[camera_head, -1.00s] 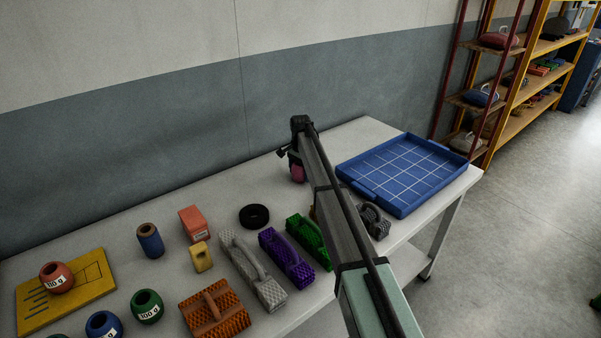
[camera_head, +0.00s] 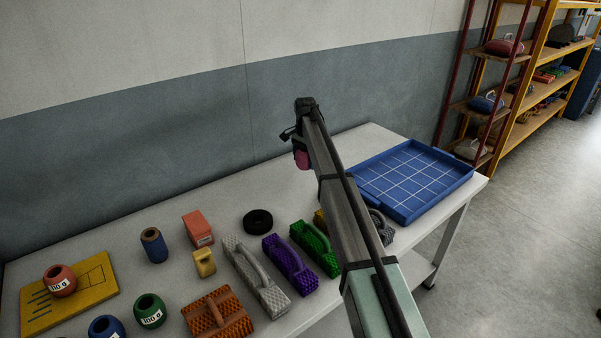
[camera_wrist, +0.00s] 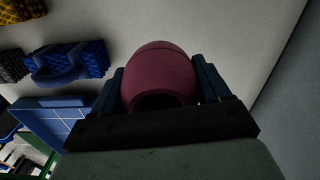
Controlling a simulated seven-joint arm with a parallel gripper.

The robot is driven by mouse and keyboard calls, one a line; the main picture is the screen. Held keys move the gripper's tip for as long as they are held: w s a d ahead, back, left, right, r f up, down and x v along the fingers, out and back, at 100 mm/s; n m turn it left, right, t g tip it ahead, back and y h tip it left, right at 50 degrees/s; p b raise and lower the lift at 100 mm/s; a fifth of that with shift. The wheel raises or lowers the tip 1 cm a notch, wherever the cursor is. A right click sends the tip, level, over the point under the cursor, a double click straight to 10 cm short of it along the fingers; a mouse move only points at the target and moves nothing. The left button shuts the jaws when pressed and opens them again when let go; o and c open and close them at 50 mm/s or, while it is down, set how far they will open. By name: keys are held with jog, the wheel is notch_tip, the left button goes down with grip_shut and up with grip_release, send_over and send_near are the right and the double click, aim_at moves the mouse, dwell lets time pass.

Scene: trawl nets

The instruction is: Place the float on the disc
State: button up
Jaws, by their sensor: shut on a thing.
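A dark pink, rounded float (camera_wrist: 160,70) with a dark opening is held between the two fingers of my gripper (camera_wrist: 160,84) in the wrist view. In the head view the float (camera_head: 302,160) shows as a small pink patch under the end of my arm, above the back part of the table. My gripper (camera_head: 301,148) is mostly hidden there by my own arm. A black round disc (camera_head: 258,222) with a dark centre lies on the table, lower and to the left of the float. Nothing lies on it.
Red (camera_head: 61,280), green (camera_head: 150,310) and blue (camera_head: 105,328) floats stand at the left, the red one on a yellow board (camera_head: 97,291). Grey (camera_head: 262,288), purple (camera_head: 290,266) and green (camera_head: 314,249) brushes lie near the disc. A blue tray (camera_head: 452,188) is at the right.

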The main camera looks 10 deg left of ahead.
jog(key=s+a+r+n, duration=0.1)
jog(key=s+a+r, duration=0.15)
jog(key=a, duration=0.55)
jog(key=r+m, duration=0.2)
jog(key=m, duration=0.1)
send_over(258, 219)
jog(key=shift+w+f, duration=0.1)
jog(key=shift+f, duration=4.95)
jog(key=shift+f, duration=0.1)
jog(key=o, duration=1)
jog(key=shift+o, duration=0.2)
